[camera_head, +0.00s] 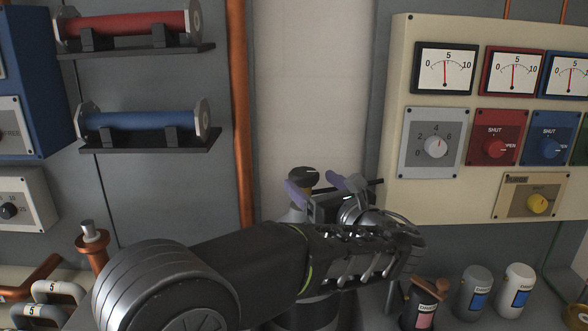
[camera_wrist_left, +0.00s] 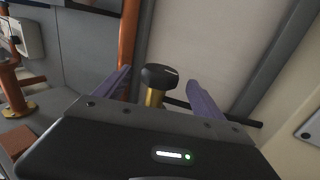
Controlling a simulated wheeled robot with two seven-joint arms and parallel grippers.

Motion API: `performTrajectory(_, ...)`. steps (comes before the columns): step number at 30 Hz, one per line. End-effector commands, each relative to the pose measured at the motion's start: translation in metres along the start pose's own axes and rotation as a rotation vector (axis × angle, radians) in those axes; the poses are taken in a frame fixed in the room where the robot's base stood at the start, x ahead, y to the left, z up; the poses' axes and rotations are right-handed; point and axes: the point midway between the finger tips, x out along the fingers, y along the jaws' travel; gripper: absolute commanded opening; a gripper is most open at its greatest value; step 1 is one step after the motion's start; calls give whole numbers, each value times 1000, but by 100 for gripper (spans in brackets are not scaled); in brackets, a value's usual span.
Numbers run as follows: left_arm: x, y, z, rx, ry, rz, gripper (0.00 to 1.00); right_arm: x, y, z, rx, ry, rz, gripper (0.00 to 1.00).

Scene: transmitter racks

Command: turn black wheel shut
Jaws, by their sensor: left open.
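The black wheel (camera_head: 303,176) is a small dark knob with a pale mark on its top. In the left wrist view the black wheel (camera_wrist_left: 159,76) sits upright on a brass stem (camera_wrist_left: 155,97). My left gripper (camera_head: 311,181) is open, its two purple fingers spread. In the left wrist view the wheel lies between the fingers of the left gripper (camera_wrist_left: 159,78), with a gap on each side. I cannot tell whether the fingers are level with it. My left forearm and the gripper body hide the wheel's lower part. My right gripper is not in view.
A cream panel (camera_head: 485,91) with gauges and coloured knobs stands at right. Red (camera_head: 130,24) and blue (camera_head: 142,118) cylinders rest on shelves at left. Several canisters, one white (camera_head: 515,291), stand at lower right.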

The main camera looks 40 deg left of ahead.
Motion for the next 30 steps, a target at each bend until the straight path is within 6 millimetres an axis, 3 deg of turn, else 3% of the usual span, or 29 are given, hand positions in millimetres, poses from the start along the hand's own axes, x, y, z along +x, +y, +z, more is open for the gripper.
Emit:
performTrajectory(17,16,-1,-4,2,7,1,79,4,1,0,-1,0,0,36)
performTrajectory(22,28,2,-2,-2,4,4,79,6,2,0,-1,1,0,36)
performTrajectory(30,70,0,0,-1,2,0,79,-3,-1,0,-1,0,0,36)
